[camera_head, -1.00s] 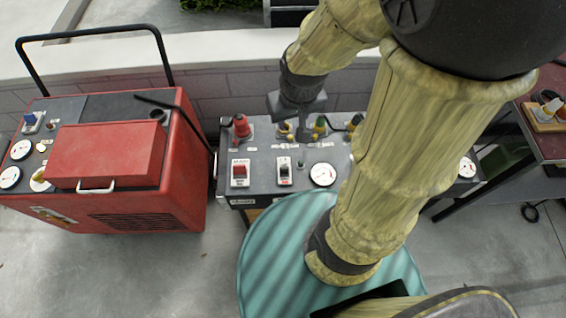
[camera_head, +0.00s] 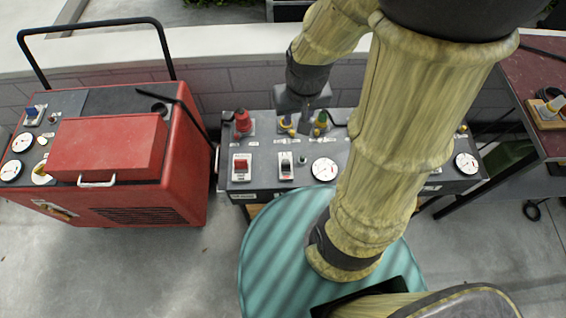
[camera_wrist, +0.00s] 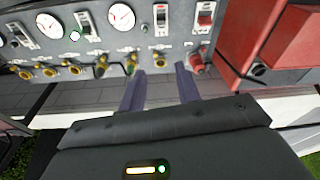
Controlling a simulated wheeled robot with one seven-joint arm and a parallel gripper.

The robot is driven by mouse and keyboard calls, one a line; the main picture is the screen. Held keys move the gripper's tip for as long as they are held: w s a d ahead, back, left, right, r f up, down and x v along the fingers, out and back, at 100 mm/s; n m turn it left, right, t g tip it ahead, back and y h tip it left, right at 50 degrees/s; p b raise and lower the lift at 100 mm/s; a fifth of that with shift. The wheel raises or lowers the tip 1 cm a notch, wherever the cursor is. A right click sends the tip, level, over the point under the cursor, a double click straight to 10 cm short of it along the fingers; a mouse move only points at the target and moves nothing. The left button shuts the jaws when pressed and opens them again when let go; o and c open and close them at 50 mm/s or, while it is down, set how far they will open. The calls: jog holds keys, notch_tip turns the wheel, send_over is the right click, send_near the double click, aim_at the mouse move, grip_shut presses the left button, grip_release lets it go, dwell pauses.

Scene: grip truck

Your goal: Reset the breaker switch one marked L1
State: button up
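The grey power panel (camera_head: 262,184) carries a rocker switch with a red top (camera_head: 241,165) at its left end. Beside it is a black rocker switch (camera_head: 286,165) on a white plate. Both also show in the wrist view, the red-topped switch (camera_wrist: 205,15) at upper right and the black one (camera_wrist: 162,17) left of it. The labels are too small to read, so I cannot tell which is L1. My gripper (camera_head: 303,126) is above the panel's back row of connectors. In the wrist view my gripper (camera_wrist: 160,80) is open, its two fingers apart with nothing between them.
A red generator (camera_head: 150,200) with a black handle stands left of the panel. A red plug (camera_head: 242,121) and several yellow and green connectors line the panel's back edge. A white gauge (camera_head: 324,169) is right of the black switch. A dark red table (camera_head: 530,90) stands right.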

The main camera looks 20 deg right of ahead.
jog(key=d+f+m+g+y+b, duration=0.25)
jog(key=d+f+m, duration=0.25)
jog(key=f, duration=0.5)
jog(key=m+y+b, duration=0.5)
jog(key=m+y, duration=0.3)
jog(key=m, duration=0.3)
send_near(287, 163)
jog(key=s+d+r, duration=0.2)
jog(key=s+d, duration=0.1)
jog(key=s, duration=0.2)
jog(key=d+f+m+t+y, duration=0.1)
jog(key=w+d+f+m+t+y+b, duration=0.1)
jog(key=m+t, duration=0.1)
jog(key=shift+d+f+t+b, duration=0.1)
jog(key=shift+t+b, duration=0.15)
jog(key=shift+b, duration=0.05)
jog(key=shift+d+m+t+y, duration=0.3)
jog(key=shift+m+y, duration=0.05)
jog(key=shift+m, duration=0.15)
jog(key=shift+a, duration=0.15)
jog(key=x, duration=1.7)
jog(key=shift+a+f+p, duration=0.1)
jog(key=shift+f+p, duration=0.1)
jog(key=shift+p, duration=0.1)
grip_shut()
